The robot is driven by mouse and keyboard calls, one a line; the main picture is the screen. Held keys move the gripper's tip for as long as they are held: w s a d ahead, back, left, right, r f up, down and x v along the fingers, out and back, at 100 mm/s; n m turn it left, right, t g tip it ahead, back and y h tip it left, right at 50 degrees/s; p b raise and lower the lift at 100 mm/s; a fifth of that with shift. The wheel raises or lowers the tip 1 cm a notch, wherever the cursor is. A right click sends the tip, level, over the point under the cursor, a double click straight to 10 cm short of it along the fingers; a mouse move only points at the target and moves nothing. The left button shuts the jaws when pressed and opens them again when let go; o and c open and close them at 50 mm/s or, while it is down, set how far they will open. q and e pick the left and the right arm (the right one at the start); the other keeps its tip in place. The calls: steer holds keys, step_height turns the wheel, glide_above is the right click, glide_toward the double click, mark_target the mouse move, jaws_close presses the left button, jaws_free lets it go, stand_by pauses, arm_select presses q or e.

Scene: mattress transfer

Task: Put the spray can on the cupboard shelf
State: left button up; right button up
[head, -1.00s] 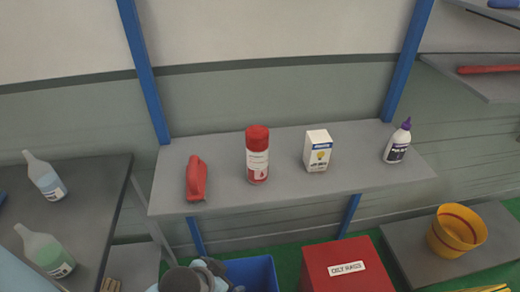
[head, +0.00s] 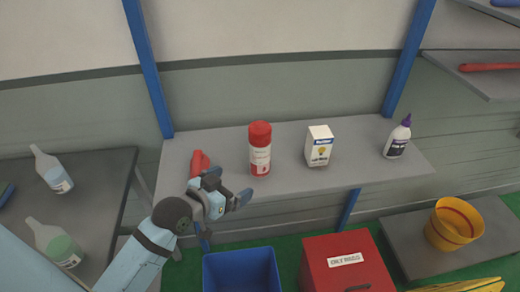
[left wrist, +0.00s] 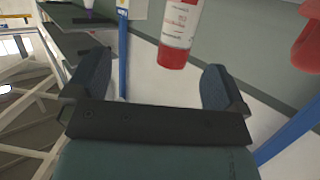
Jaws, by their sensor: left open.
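The spray can (head: 260,150), red-capped with a white label and red base, stands upright on a grey shelf (head: 365,178) between blue posts. My right gripper is not in view. I cannot tell which shelf is the cupboard's.
A red bottle (head: 199,163) stands behind my left gripper, partly hidden. A white box (head: 319,146) and a purple-capped bottle (head: 397,138) stand right of the can. Below are a blue bin (head: 242,272) and a red box (head: 345,262). Another shelf (head: 490,80) hangs upper right.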

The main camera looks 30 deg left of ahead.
mark_target(260, 132)
arm_select(q)
steer(key=w+r+t, duration=0.1)
steer(key=w, duration=0.2)
steer(key=w+a+r+t+p, duration=0.1)
steer(key=w+r, duration=0.1)
steer(key=w, duration=0.2)
steer(key=w+r+t, duration=0.1)
steer(key=w, duration=0.3)
steer(key=shift+w+a+r+n+t, duration=0.1)
steer(key=shift+a+r+n+t, duration=0.1)
steer(key=shift+a+n+t, duration=0.15)
steer(key=w, duration=0.2)
steer(key=w+p, duration=0.1)
steer(key=w+d+f+p, duration=0.1)
steer(key=w, duration=0.1)
steer(key=shift+w, duration=0.3)
steer(key=shift+c, duration=0.8)
steer(key=c, duration=1.1)
steer(key=shift+r, duration=0.1)
steer(key=shift+c, duration=1.2)
